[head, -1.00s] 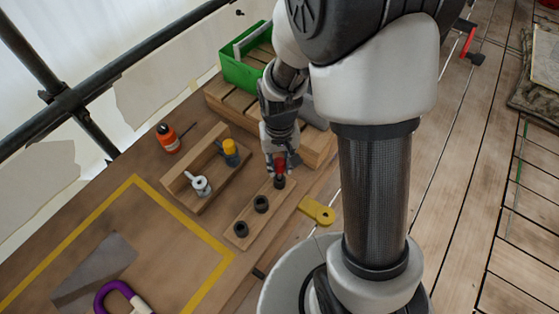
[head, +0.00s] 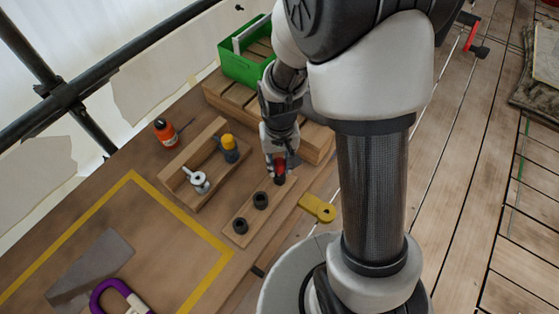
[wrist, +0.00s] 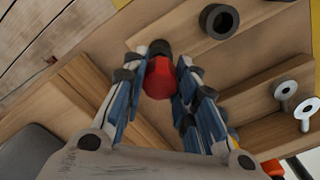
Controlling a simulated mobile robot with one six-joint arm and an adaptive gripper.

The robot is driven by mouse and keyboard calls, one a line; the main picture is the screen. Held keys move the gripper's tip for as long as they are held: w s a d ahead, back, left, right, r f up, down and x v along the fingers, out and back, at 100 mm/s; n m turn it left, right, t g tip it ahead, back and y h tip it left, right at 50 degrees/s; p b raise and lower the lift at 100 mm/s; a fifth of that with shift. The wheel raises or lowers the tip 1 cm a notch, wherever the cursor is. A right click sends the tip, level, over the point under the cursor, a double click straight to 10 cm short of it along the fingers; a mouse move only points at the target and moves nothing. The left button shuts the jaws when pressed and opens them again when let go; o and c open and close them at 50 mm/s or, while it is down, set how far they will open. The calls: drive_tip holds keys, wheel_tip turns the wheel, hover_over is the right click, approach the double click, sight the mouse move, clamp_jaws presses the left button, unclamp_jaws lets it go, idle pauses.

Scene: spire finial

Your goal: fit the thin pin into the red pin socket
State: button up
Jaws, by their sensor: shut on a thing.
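My gripper (head: 274,165) is shut on the red head of the thin pin (head: 279,168), above the far end of a narrow wooden board (head: 251,211). The wrist view shows the red head (wrist: 159,78) between the two fingers (wrist: 159,98). A black socket (head: 279,180) lies directly under the red head, and it shows just beyond it in the wrist view (wrist: 160,47). The pin's shaft is hidden, so I cannot tell how deep it sits in the socket. Two more black sockets, one in the middle (head: 260,200) and one at the near end (head: 240,226), look empty.
A wooden rack (head: 209,160) holds a grey-white pin (head: 200,181) and a yellow-headed pin (head: 230,148). A yellow piece (head: 318,208) lies right of the board. A green crate (head: 240,66) stands behind; an orange bottle (head: 165,131) stands left. The yellow-taped area has free room.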

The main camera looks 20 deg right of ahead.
drive_tip(key=shift+f+b, duration=0.35)
drive_tip(key=shift+f, duration=0.25)
drive_tip(key=o, duration=1.2)
drive_tip(key=shift+c, duration=0.2)
drive_tip(key=shift+r, duration=0.1)
wheel_tip(320, 180, up, 11)
drive_tip(key=shift+r, duration=0.45)
